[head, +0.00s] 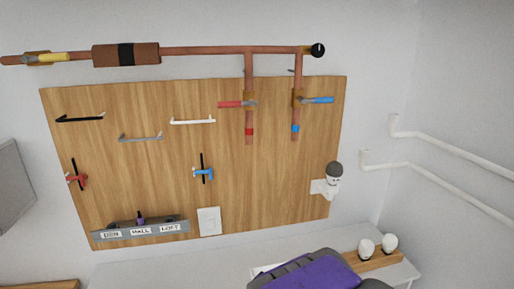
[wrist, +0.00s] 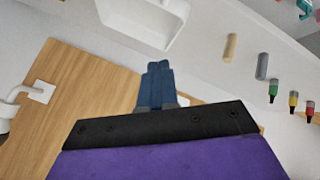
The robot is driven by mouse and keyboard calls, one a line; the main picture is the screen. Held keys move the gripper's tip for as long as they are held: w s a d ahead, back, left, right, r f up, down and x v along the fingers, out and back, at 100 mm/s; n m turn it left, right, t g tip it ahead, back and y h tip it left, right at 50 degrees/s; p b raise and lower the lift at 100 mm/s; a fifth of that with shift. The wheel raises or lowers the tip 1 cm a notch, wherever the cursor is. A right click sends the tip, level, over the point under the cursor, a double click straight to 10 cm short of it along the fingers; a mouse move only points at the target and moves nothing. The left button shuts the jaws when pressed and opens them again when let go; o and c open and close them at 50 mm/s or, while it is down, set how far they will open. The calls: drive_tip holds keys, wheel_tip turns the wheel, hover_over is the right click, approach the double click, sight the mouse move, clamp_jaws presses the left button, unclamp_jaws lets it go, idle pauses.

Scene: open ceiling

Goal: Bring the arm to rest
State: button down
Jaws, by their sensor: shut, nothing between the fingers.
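My gripper (wrist: 158,88) shows in the wrist view as two blue fingers pressed together with nothing between them. It is apart from the things around it. In the head view, a purple and dark grey part of my arm (head: 305,272) shows at the bottom, right of the middle. The gripper's fingers cannot be made out there.
A wooden wall board (head: 150,160) carries hooks, valves and copper pipes (head: 205,50). A counter (head: 225,262) runs below it, with two white knobs on a wooden block (head: 378,258). In the wrist view, a white basin (wrist: 145,20) lies beyond the fingers and several coloured bottles (wrist: 293,98) stand right.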

drive_tip(key=s+d+r+m+g, duration=0.2)
drive_tip(key=s+d+m+g, duration=0.1)
drive_tip(key=s, duration=0.8)
drive_tip(key=s+d+r+m+g, duration=0.2)
drive_tip(key=s+d+m+g, duration=0.1)
drive_tip(key=s, duration=0.8)
drive_tip(key=s+d+r+m+g, duration=0.1)
drive_tip(key=s+d+m+g, duration=0.2)
drive_tip(key=s, duration=0.8)
drive_tip(key=shift+d+r+g, duration=0.4)
drive_tip(key=shift+d+g, duration=0.2)
drive_tip(key=shift+d, duration=0.45)
